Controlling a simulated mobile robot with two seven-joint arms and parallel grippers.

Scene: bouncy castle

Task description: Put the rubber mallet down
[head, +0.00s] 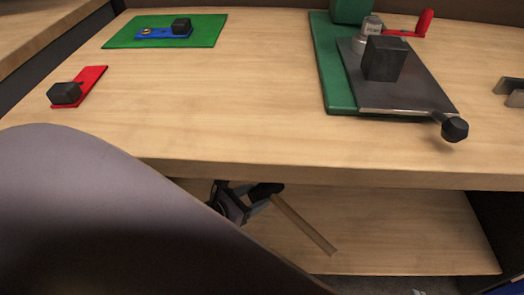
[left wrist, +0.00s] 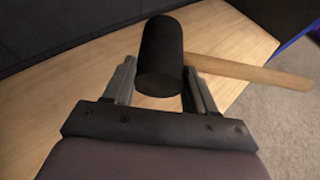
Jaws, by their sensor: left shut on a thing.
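The rubber mallet has a black cylindrical head (left wrist: 160,55) and a pale wooden handle (head: 305,227). My left gripper (head: 245,198) is shut on the mallet's head, under the front edge of the tabletop. In the left wrist view my left gripper (left wrist: 160,82) has one finger on each side of the black head. The handle points to the right there. The mallet is over the lower wooden shelf (head: 400,230); I cannot tell whether it touches the shelf. My right gripper does not clearly show.
The tabletop (head: 220,110) overhangs the shelf. On it are a green mat (head: 120,35) with a blue piece, a red piece (head: 92,80) with a black block, and a green-based device (head: 338,90) with a dark plate. The shelf's right part is clear.

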